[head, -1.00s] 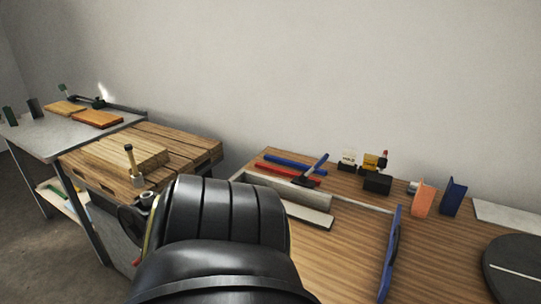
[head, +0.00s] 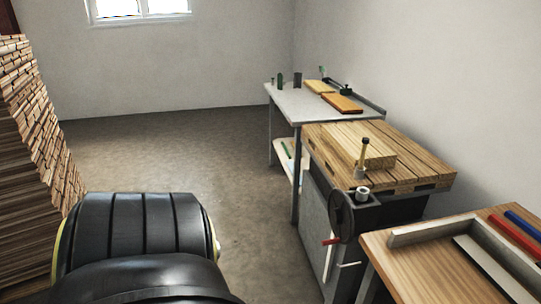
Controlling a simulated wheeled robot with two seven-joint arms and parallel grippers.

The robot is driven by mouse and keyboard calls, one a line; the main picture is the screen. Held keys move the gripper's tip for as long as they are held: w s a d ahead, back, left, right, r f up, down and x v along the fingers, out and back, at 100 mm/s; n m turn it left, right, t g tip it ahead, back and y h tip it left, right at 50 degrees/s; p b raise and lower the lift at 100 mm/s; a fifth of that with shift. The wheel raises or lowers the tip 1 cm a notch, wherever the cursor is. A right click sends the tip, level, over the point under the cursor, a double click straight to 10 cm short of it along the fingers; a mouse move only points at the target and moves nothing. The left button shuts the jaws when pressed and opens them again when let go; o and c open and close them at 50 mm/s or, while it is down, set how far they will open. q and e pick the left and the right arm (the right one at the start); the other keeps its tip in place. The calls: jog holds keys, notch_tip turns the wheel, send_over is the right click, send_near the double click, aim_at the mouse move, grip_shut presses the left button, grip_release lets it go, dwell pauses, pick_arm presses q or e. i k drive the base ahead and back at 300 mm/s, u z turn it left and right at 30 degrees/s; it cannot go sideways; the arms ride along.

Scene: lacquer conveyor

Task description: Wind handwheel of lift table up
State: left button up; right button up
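The lift table (head: 425,180) with a slatted wooden top stands right of centre, with a dark cabinet-like body beneath. Its dark round handwheel (head: 341,214) is on the near side, below the top. A red handle (head: 331,240) sticks out at the wheel's lower left. A pale wooden board (head: 355,150) lies on the slatted top, and a brass-coloured upright rod with a knob (head: 364,152) stands near its front edge. Neither gripper shows; only a black arm part of mine fills the lower left, apart from the wheel in the picture.
A workbench (head: 440,262) with a grey frame and red and blue bars stands at the near right. A grey-topped table (head: 300,105) with wooden boards is behind the lift table. A tall stack of timber (head: 32,150) rises at the left. The floor between is clear.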

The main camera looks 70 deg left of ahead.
aim_at(340, 214)
jog(key=u, duration=1.45)
jog(key=k, duration=0.45)
jog(key=u, duration=1.2)
jog(key=i, duration=1.55)
jog(key=z, duration=0.85)
